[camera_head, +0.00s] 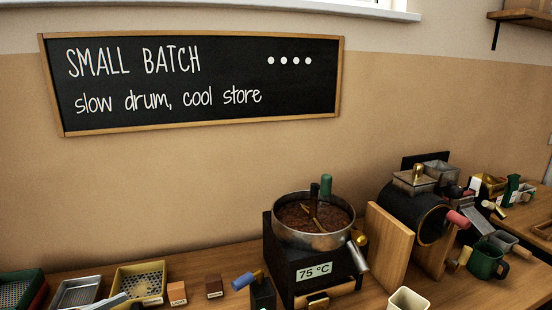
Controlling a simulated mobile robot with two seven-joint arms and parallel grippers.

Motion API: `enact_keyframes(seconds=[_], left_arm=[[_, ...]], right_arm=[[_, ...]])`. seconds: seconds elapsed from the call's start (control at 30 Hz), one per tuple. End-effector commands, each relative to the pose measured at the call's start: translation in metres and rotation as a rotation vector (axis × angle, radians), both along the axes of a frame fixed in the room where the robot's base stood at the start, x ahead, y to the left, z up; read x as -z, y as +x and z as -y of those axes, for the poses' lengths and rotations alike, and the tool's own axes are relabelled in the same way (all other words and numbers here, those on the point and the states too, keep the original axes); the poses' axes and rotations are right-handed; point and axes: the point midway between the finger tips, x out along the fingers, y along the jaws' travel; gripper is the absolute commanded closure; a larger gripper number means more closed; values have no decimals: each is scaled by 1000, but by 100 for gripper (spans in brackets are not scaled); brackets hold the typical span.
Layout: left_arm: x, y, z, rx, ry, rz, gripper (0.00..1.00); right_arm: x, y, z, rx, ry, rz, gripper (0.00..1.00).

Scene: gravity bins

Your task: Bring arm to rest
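Neither of my grippers and neither of my arms can be made out in the head view. A pale grey piece (110,301) pokes in at the bottom edge on the left, and I cannot tell what it is. The wooden counter (205,262) runs along the wall below a framed chalkboard (190,85).
A black cooler with a round metal pan (318,240) of brown beans reads 75 °C. A dark drum roaster (415,210) stands right of it between wooden panels. Trays (76,292) stand at left, a cream cup (408,299) at front, a green mug (487,262) at right.

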Motion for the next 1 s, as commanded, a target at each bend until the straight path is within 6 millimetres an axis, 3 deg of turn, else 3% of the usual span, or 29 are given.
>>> enact_keyframes(seconds=[0.17, 0.37, 0.57, 0.77, 1.0], left_arm=[[29, 7, 31, -80, 14, -38, 36], [62, 12, 66, -196, 59, -106, 36], [93, 8, 105, -328, 135, -215, 36], [114, -10, 135, -440, 231, -360, 36], [127, -50, 158, -532, 354, -571, 36]], right_arm=[[0, -1, 0, -1, -1, -2, 31], [-1, 21, 21, 0, -27, 31, 31], [-1, 14, 14, 2, -17, 21, 31], [0, 4, 4, 4, -5, 7, 31], [0, 3, 0, 0, 0, 5, 31]])
